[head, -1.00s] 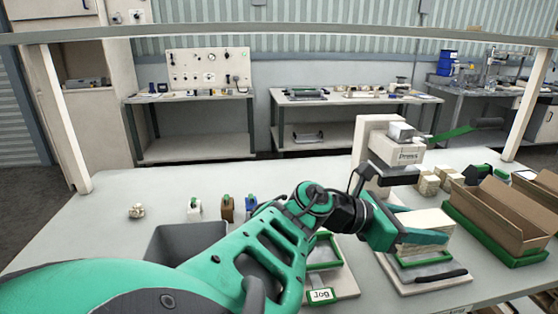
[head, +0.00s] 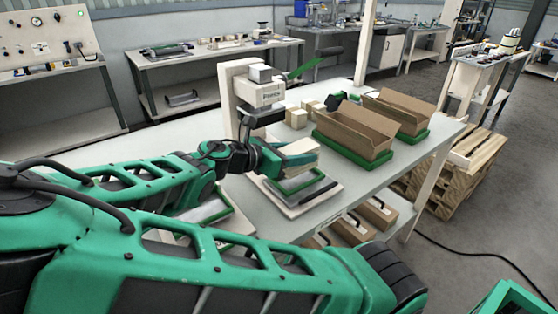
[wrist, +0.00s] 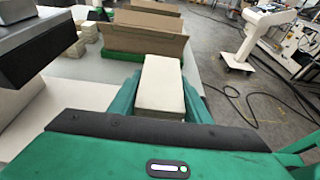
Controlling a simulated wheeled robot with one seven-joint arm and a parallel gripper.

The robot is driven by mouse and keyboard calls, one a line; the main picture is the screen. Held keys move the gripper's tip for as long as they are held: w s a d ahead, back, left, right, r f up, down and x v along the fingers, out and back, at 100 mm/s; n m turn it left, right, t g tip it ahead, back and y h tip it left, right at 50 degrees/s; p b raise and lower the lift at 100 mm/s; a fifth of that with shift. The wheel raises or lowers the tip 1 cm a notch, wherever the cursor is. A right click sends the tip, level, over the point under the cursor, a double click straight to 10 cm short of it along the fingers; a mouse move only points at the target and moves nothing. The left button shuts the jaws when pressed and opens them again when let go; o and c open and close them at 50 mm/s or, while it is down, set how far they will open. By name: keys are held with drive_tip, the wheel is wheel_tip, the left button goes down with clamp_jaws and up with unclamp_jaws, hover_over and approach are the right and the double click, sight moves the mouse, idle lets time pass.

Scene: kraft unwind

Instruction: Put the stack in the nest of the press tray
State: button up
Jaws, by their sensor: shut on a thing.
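My gripper (head: 286,157) is shut on a cream paper stack (head: 302,148). In the wrist view the stack (wrist: 161,85) lies flat between the two green fingers, its far end sticking out past them. The press (head: 256,92), a pale upright frame with a green lever, stands just behind and left of my gripper. The press tray (head: 303,195), pale with a green-edged nest and a black handle, lies on the table in front of the press. In the head view the stack is above the tray's rear part, and the gripper hides part of the nest.
Two open cardboard boxes (head: 352,130) on green bases stand to the right on the table (head: 400,172). Small cream stacks (head: 297,118) sit behind the tray. The jog tray (head: 222,218) is partly hidden under my arm. A wooden pallet (head: 460,172) is beyond the table's right end.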

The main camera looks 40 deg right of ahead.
drive_tip(key=shift+w+d+f, duration=0.1)
drive_tip(key=shift+d+f, duration=0.1)
drive_tip(key=shift+f, duration=1.9)
drive_tip(key=o, duration=1.1)
drive_tip(key=shift+a+f, duration=0.1)
drive_tip(key=v, duration=1.2)
